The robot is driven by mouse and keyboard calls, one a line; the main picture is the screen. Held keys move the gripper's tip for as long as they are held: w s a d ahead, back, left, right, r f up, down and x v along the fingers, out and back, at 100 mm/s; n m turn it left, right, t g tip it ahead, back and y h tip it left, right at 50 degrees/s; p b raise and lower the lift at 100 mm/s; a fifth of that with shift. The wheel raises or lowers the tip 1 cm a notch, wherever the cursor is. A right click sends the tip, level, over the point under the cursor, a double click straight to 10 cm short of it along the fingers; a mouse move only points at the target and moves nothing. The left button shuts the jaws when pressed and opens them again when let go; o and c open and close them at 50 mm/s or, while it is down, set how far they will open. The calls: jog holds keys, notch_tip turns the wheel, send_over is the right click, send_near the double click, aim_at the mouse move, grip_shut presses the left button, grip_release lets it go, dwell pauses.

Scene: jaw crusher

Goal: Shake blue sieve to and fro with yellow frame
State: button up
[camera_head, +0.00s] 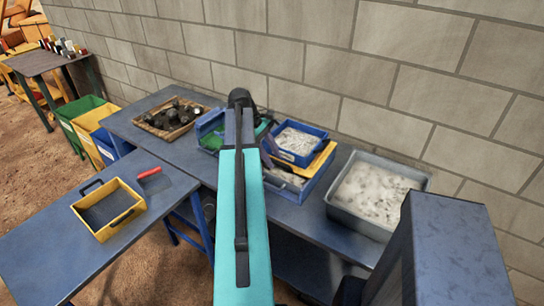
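The blue sieve (320,133), a blue-walled tray holding pale grey gravel, sits on the bench right of my turquoise arm link. The yellow frame (325,158) shows below and to the right of it, on top of a larger blue box (309,187) with gravel inside. The sieve appears to rest on the frame. My arm reaches over the bench and hides the left side of this stack. A dark part that may be my gripper (268,150) shows at the sieve's left edge. Its fingers are not clear, nor whether it touches the sieve.
A grey metal tub (338,207) of pale material stands right of the box. A wooden tray (160,128) of dark rocks is at the left. A yellow handled tray (132,208) and a red-handled tool (150,172) lie on the nearer table. A block wall closes the back.

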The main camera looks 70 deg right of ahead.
jog(key=shift+r, duration=0.1)
jog(key=b+v, duration=0.3)
jog(key=v, duration=1)
jog(key=shift+r, duration=0.3)
jog(key=shift+w+a+f, duration=0.1)
